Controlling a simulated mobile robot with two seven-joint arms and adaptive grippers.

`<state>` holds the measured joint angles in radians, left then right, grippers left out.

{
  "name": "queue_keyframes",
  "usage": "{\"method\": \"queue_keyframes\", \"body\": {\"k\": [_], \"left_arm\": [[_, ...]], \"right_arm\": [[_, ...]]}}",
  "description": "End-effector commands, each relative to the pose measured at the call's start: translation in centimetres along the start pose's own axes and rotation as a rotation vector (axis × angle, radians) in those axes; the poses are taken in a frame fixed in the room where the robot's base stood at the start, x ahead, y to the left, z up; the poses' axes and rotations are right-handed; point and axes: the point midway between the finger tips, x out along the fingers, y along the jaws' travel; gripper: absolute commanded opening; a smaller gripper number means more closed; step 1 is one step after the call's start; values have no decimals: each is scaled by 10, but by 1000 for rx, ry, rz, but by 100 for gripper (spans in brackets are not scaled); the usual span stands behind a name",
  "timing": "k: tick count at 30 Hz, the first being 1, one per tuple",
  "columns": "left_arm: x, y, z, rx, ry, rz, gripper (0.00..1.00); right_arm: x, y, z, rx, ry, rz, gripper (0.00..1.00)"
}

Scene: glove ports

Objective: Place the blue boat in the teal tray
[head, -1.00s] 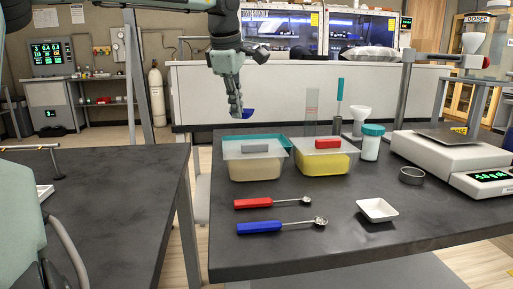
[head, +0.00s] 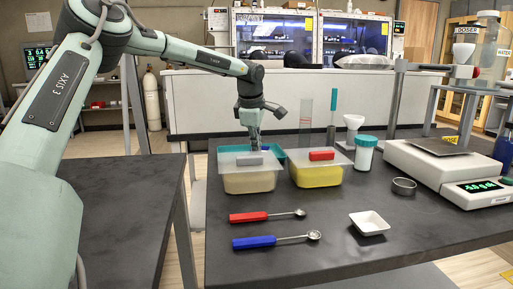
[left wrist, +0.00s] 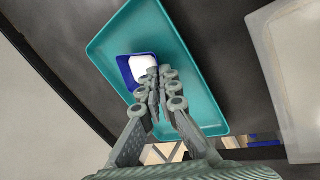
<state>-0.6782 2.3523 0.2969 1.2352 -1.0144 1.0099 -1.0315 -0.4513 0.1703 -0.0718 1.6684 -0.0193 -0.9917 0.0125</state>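The blue boat (left wrist: 125,72) with white contents shows in the left wrist view, over the floor of the teal tray (left wrist: 112,35). My left gripper (left wrist: 156,78) has its fingers close together at the boat's near side and looks shut on its wall. In the head view my left gripper (head: 254,146) points down at the teal tray (head: 222,149), behind the lidded tubs. Only a sliver of the blue boat (head: 265,148) shows there. I cannot tell whether the boat touches the tray floor. My right gripper is not in view.
A grey-handled lidded tub (head: 250,180) and a red-handled yellow tub (head: 318,174) stand in front of the tray. Red (head: 250,217) and blue (head: 256,241) scoops, a white dish (head: 369,223), a teal-capped bottle (head: 364,155) and a balance (head: 440,170) share the dark bench.

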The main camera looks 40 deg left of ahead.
Motion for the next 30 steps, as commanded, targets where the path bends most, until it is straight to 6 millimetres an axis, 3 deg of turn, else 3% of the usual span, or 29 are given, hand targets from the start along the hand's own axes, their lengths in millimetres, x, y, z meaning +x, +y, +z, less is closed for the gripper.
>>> {"method": "queue_keyframes", "body": {"k": [16,20,30], "left_arm": [[5,-2,0,0,-1,2,0],[5,-2,0,0,-1,2,14],[2,-1,0,0,-1,2,14]], "right_arm": [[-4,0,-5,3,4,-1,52],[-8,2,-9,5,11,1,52],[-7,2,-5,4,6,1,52]]}}
